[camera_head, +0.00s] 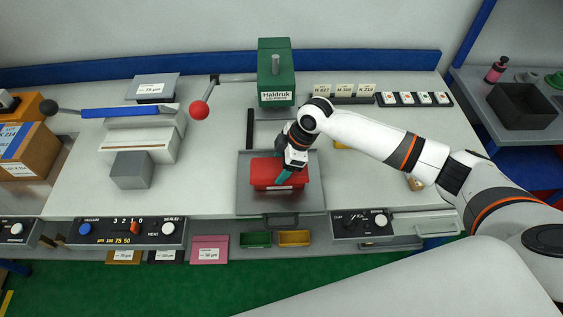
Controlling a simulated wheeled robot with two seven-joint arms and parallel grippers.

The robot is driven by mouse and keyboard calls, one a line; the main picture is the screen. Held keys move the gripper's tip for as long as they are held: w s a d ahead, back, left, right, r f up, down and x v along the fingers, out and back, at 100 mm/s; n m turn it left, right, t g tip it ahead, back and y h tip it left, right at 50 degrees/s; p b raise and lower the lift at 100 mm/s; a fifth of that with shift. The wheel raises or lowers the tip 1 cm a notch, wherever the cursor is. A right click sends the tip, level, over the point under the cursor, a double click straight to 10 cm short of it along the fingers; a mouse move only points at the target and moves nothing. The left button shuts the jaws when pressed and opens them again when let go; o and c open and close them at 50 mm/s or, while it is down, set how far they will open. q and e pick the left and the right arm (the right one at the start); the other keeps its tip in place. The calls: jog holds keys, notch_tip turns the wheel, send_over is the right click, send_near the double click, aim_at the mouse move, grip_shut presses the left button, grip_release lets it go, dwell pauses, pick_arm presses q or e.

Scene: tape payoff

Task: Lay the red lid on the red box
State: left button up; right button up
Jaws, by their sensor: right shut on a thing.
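The red box (262,186) sits on a grey tray (246,204) at the front middle of the white bench. The red lid (263,171) is over the top of the box; I cannot tell whether it rests fully flat. My right gripper (285,174) comes down from above over the lid's middle and is shut on the lid. A small teal piece shows at its fingertips; I cannot tell whether it is part of the lid. The gripper hides part of the lid's back edge. My left gripper is not in view.
A green Haldruk machine (276,80) stands behind the tray. A red-knobbed lever (199,109) and a grey block (132,169) are to the left. Control panels (131,231) line the bench front. White bench top is free on both sides of the tray.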

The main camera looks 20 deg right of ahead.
jog(key=shift+f, duration=0.4)
dwell(0.5)
jog(key=o, duration=1)
jog(key=shift+o, duration=0.2)
jog(key=b+v, duration=0.2)
jog(key=v, duration=1)
jog(key=shift+s, duration=0.1)
